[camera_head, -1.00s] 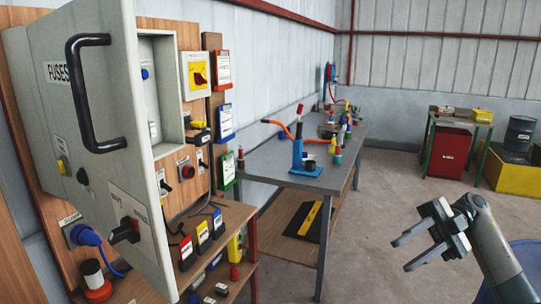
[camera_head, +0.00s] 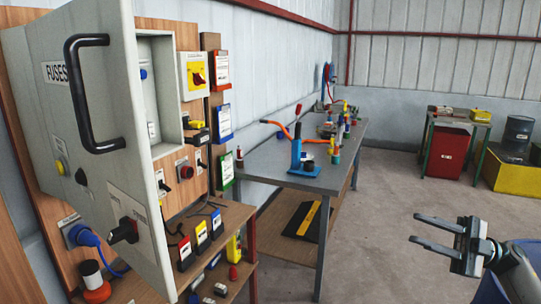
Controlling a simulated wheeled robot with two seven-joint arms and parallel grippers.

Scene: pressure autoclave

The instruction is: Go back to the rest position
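My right gripper (camera_head: 427,230) is at the lower right of the head view, its two fingers pointing left and spread apart. Nothing shows between the fingers. It hangs over open floor, well away from the workbench and the panel. My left gripper does not show. The fuse cabinet door (camera_head: 110,175) with its black handle (camera_head: 88,95) stands open at the left.
A grey metal workbench (camera_head: 265,168) with tools on it stands at the middle back. A wooden shelf (camera_head: 235,215) with small coloured items stands below the panel. A green-legged table (camera_head: 455,117), a red bin (camera_head: 446,152) and a dark drum (camera_head: 517,135) stand far right. The floor between is clear.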

